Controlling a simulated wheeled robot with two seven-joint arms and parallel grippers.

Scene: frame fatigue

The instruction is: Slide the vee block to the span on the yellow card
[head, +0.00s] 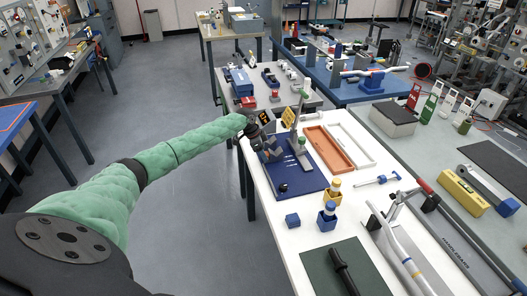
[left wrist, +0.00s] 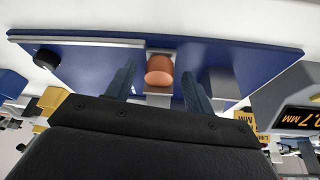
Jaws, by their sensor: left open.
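A grey block (left wrist: 219,83) sits just right of the right finger; I cannot tell which grey part is the vee block. My right gripper is out of view.
An upright stand (head: 299,130) rises from the board. A dark display (left wrist: 302,117) is at the wrist view's right. An orange tray (head: 328,148) and a white tray (head: 348,140) lie right of the board.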

